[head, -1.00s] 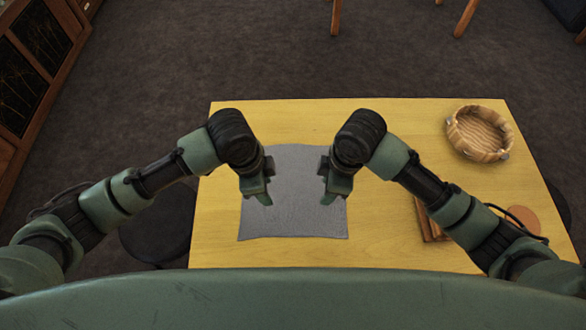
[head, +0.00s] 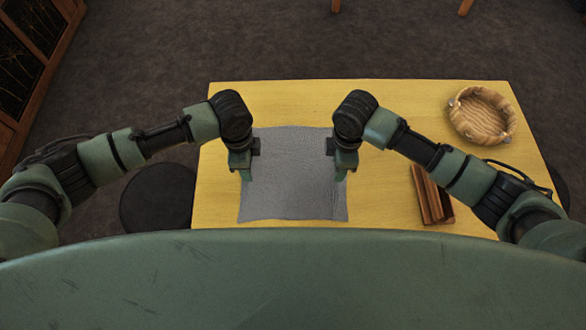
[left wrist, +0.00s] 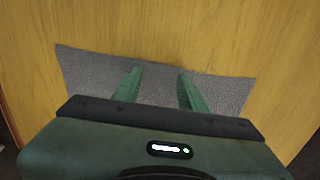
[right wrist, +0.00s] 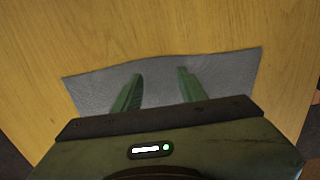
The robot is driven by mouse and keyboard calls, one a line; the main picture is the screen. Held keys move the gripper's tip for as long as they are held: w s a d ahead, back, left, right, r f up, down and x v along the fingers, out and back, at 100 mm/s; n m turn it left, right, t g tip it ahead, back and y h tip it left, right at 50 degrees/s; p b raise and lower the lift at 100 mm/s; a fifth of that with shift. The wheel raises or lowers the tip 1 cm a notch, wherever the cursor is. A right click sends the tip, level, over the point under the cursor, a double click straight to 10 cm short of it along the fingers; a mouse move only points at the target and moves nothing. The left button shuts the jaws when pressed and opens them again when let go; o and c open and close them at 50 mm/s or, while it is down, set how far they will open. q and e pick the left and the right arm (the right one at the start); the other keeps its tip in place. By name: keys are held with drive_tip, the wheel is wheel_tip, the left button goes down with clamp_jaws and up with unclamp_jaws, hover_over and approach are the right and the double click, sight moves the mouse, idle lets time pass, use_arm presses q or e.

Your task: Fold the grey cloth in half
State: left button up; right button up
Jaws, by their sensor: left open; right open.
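The grey cloth (head: 292,175) lies flat and spread out on the yellow wooden table, with slightly wavy edges. My left gripper (head: 246,177) is over the cloth's left edge in the head view. My right gripper (head: 341,172) is over its right edge. In the left wrist view the left gripper (left wrist: 158,75) has its fingers apart above the cloth (left wrist: 90,72). In the right wrist view the right gripper (right wrist: 160,72) also has its fingers apart above the cloth (right wrist: 225,72). Both are empty. I cannot tell whether the fingertips touch the cloth.
The yellow table (head: 400,95) has free room behind the cloth and on its left. A round wooden basket (head: 482,115) stands at the back right. A brown wooden block (head: 432,195) lies at the right, near my right arm. A dark round stool (head: 158,195) stands left of the table.

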use_arm(q)
drive_tip(key=shift+f, duration=0.3)
use_arm(e)
drive_tip(key=shift+f, duration=0.3)
use_arm(q)
drive_tip(key=shift+r, duration=0.1)
drive_tip(key=shift+c, duration=1.4)
use_arm(e)
drive_tip(key=shift+r, duration=0.1)
drive_tip(key=shift+c, duration=1.4)
use_arm(q)
clamp_jaws()
use_arm(e)
clamp_jaws()
